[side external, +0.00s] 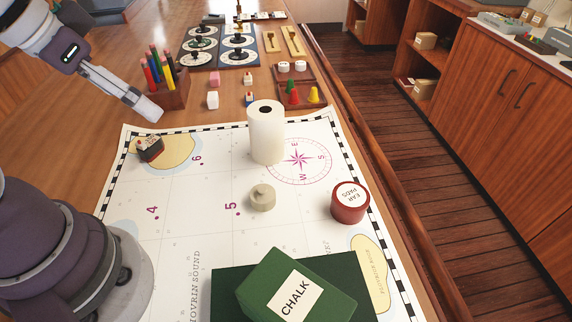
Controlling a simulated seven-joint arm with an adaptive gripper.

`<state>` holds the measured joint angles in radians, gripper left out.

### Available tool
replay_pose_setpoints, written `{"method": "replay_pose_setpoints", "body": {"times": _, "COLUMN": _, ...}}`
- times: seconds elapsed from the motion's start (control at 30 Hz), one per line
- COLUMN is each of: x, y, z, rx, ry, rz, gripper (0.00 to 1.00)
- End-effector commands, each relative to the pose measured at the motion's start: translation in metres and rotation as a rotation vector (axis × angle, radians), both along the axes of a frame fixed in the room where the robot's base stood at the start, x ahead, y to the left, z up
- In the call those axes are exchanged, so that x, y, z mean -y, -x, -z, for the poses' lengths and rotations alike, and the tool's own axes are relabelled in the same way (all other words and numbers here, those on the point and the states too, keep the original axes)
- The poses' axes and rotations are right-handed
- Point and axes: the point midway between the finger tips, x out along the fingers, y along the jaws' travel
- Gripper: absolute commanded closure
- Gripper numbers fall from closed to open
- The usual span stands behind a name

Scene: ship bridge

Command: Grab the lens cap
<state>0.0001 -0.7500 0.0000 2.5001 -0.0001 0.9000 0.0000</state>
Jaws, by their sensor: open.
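No object is clearly marked as a lens cap. A small round beige piece with a raised knob (262,198) lies on the white chart near its middle and may be the lens cap, but I cannot tell for sure. My gripper (149,107) is at the upper left, above the table near the chart's far left corner. It is open, with nothing seen between its fingers, and is well apart from the beige piece. The beige piece is fully in view.
A white paper roll (266,137) stands behind the beige piece. A red EAR PADS tin (350,205) is to its right, and a green CHALK box (298,290) is in front. A small dark boat-like piece (149,149) and a pencil holder (172,94) are near my gripper.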

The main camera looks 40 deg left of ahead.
Motion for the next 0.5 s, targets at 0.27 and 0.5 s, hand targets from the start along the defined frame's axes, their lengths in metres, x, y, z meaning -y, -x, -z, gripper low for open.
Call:
{"method": "replay_pose_setpoints", "body": {"times": 0.27, "x": 0.0, "y": 0.0, "z": 0.0, "rx": 0.0, "ry": 0.0, "rz": 0.0, "gripper": 0.21}}
{"method": "replay_pose_setpoints", "body": {"times": 0.5, "x": 0.004, "y": -0.01, "z": 0.0, "rx": -0.046, "ry": 0.063, "rz": -0.117, "gripper": 0.21}}
